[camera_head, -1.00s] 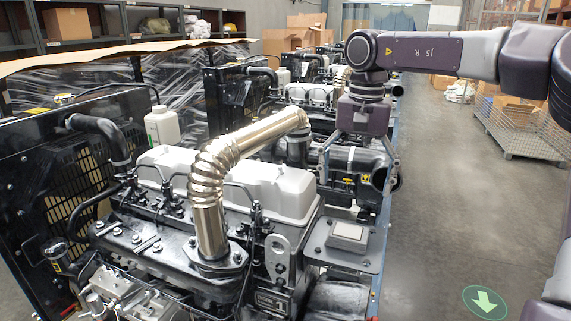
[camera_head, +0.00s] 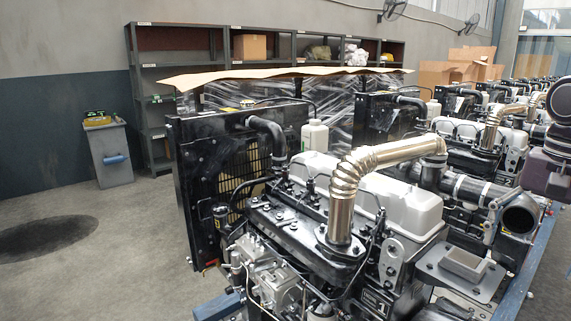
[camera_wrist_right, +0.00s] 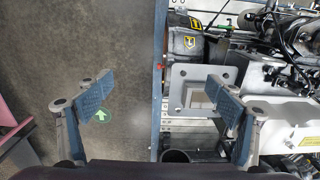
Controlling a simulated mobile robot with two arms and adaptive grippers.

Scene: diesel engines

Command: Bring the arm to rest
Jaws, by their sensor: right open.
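My right arm (camera_head: 556,140) shows only in part at the right edge of the head view, beside the engine; its fingers are not visible there. In the right wrist view, my right gripper (camera_wrist_right: 162,98) is open, with its two blue-padded fingers wide apart and nothing between them touching. It hangs above the engine's side rail and a grey mounting plate with a square block (camera_wrist_right: 196,92). My left gripper is not in view.
A diesel engine (camera_head: 410,210) with a silver exhaust pipe (camera_head: 345,185) fills the middle. More engines stand behind it at right. Shelves (camera_head: 185,50) line the wall, and a grey bin (camera_head: 110,158) stands at left. The floor (camera_head: 110,260) at left is clear.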

